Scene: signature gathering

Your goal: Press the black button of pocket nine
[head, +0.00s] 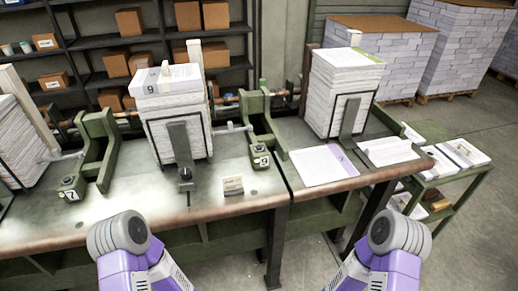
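A small green box labelled 9 (261,161) sits on the table at the front foot of a green cast bracket, right of the middle paper stack. A small dark button (260,148) appears on top of it; its detail is too small to tell. The middle paper stack (178,135) stands upright behind a grey plate, with a 9 on its top sheet. A black knob (185,174) sits at the foot of that plate. Parts of my two purple and grey arms show at the bottom edge, left and right. Neither gripper's fingers show.
A similar box labelled 7 (70,194) stands at left. A small card (233,186) lies near the front edge. Another paper stack (341,92) and loose sheets (323,165) occupy the right table. A green cart (450,185) stands further right.

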